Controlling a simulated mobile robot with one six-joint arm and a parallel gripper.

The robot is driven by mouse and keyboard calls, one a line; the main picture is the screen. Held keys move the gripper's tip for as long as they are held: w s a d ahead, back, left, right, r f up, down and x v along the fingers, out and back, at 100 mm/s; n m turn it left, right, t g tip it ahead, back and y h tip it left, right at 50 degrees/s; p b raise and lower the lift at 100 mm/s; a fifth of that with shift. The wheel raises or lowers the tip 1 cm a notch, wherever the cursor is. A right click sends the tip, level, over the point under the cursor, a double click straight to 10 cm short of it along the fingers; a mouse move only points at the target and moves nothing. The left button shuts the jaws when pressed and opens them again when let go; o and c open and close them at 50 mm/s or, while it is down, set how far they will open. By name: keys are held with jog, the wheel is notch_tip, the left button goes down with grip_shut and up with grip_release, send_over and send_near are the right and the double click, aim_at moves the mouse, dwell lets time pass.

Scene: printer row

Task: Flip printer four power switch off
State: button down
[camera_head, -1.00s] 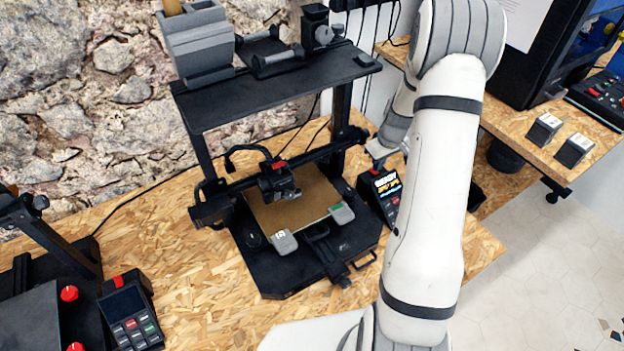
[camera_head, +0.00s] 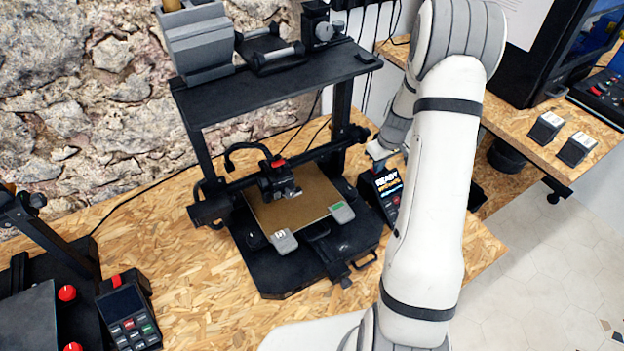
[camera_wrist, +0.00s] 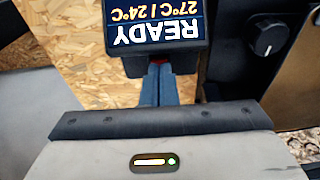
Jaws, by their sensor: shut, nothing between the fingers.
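The printer (camera_head: 285,283) in the middle of the bench is a black open-frame machine with a brown bed plate. Its control screen (camera_head: 386,184) stands at its right side and is lit, with READY in white. In the wrist view the same screen (camera_wrist: 155,25) appears upside down and reads READY, 27°C / 24°C. My gripper (camera_wrist: 160,68) is shut and empty, its fingertips just at the screen's edge. A small red part shows beside the fingertips; whether they touch it is hidden. In the head view my gripper (camera_head: 378,150) is partly hidden behind my arm, by the screen's top. No power switch is clearly visible.
Another printer's keypad (camera_head: 128,312) and red knobs are at the lower left. A black shelf (camera_head: 270,88) spans above the middle printer. A black knob (camera_wrist: 268,40) is right of my fingers in the wrist view. Bare bench (camera_head: 180,255) lies left of the printer.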

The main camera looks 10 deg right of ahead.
jog(key=shift+f+b, duration=0.35)
jog(key=shift+f, duration=0.05)
jog(key=shift+r, duration=0.15)
jog(key=shift+r+p, duration=1.55)
jog(key=shift+r, duration=1.85)
jog(key=shift+f, duration=0.1)
